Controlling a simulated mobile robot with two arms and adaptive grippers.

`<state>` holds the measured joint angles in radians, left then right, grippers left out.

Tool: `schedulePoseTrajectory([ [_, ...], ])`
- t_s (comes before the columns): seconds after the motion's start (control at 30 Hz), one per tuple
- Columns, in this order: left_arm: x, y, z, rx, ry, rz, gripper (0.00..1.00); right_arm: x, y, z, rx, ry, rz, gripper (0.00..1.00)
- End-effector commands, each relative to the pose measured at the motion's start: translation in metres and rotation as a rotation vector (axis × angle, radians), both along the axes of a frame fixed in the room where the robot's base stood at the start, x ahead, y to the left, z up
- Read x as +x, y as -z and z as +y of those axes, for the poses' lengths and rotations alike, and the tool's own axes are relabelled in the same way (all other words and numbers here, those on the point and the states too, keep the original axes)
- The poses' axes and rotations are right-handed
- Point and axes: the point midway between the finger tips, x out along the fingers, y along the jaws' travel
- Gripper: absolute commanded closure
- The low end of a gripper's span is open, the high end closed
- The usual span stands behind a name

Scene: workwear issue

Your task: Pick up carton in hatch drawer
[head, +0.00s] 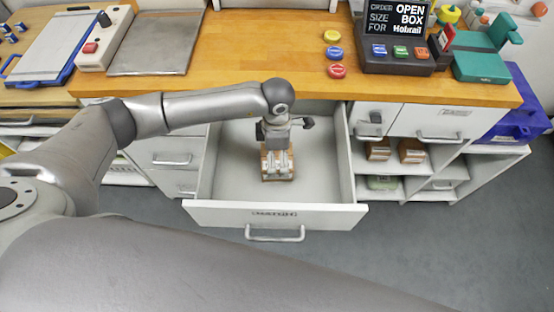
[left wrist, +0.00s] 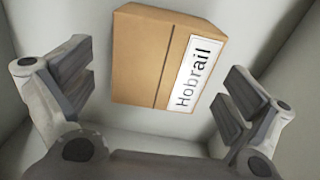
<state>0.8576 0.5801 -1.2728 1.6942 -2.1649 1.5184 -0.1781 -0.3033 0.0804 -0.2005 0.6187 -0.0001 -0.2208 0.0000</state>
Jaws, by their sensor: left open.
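A brown carton with a white label reading "Hobrail" (left wrist: 140,58) lies on the floor of the open drawer (head: 228,165). My left gripper (head: 277,165) reaches down into the drawer over the carton and hides most of it in the head view. In the left wrist view its fingers are open, one on each side of the carton, with visible gaps to it. It holds nothing. My right gripper is not in view.
The drawer's front panel (head: 320,214) and side walls surround the gripper. Above is the wooden counter (head: 235,50) with a display reading "OPEN BOX Hobrail" (head: 400,18) and several coloured buttons. Shelves with small brown boxes (head: 411,152) stand to the right.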

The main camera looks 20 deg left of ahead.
Motion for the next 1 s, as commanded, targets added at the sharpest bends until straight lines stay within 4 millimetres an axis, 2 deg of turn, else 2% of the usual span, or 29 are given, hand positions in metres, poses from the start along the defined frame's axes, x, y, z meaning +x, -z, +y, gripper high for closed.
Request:
schedulePoseTrajectory([
  [0.2,-0.003,0.028,-0.001,0.0,-0.001,0.006,0.0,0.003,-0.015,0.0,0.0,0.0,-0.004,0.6],
  [0.33,-0.002,0.045,-0.001,0.0,0.0,0.003,0.0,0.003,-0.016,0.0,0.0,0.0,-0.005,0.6],
  [0.63,-0.001,0.051,-0.001,0.0,0.001,0.001,0.0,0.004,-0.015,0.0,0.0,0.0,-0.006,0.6],
  [1.0,-0.001,0.05,-0.001,0.0,0.0,0.001,0.48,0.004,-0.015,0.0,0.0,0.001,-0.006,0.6],
])
